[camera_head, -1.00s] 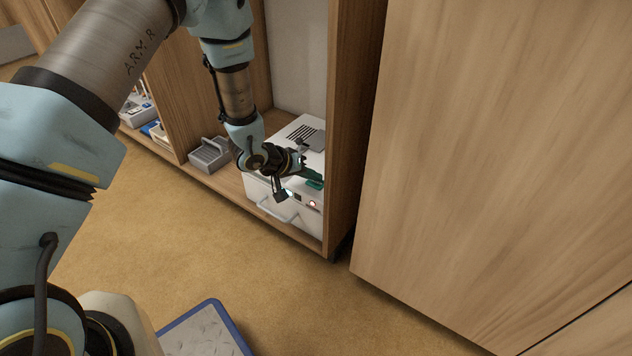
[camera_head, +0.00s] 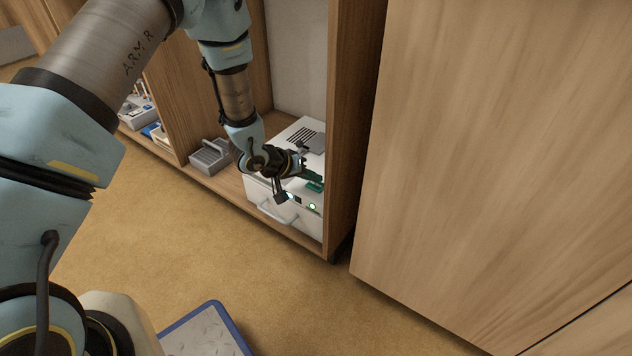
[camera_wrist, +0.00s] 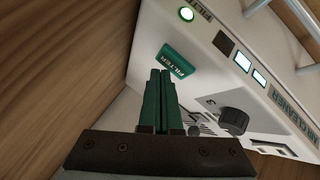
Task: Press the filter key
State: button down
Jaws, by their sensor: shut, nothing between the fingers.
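The air cleaner (camera_head: 284,203) is a white box standing on the low shelf of the wooden cabinet.
The cabinet's right side wall (camera_head: 345,150) stands close beside the box. A grey caddy (camera_head: 210,155) sits on the shelf to the left. A large wooden panel (camera_head: 480,150) fills the right. The floor in front is clear near the cabinet.

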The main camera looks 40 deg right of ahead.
aim_at(313, 186)
jog(key=shift+r, duration=0.3)
notch_tip(313, 186, up, 5)
jog(key=p, duration=0.5)
dwell(0.9)
